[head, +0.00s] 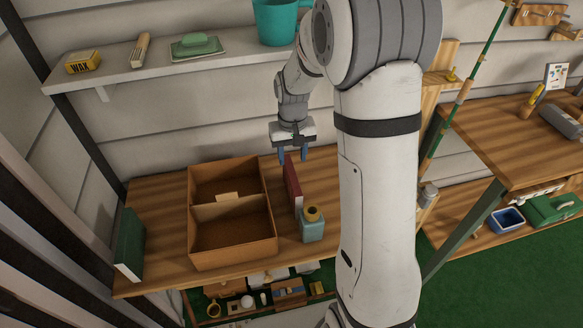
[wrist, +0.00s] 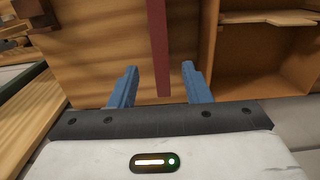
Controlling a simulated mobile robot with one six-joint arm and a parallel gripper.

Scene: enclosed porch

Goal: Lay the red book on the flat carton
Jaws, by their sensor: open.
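The red book (head: 293,188) stands upright on its edge on the wooden table, just right of an open two-compartment box (head: 232,260). My gripper (head: 295,157) is open over the book's far end, with its blue fingers pointing down. In the wrist view the book (wrist: 158,40) shows as a narrow red strip in line with the gap between my gripper's fingers (wrist: 159,72). The fingers do not visibly touch it. The open box (wrist: 210,50) also shows in the wrist view. I cannot make out a separate flat carton; the open box is the only carton-like thing I see.
A teal bottle with a yellow-brown top (head: 312,226) stands close by the book's near end. A green book (head: 130,244) stands upright at the table's left end. A wall shelf (head: 140,76) holds a teal pot (head: 275,22). Bare tabletop (head: 160,205) lies left of the box.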

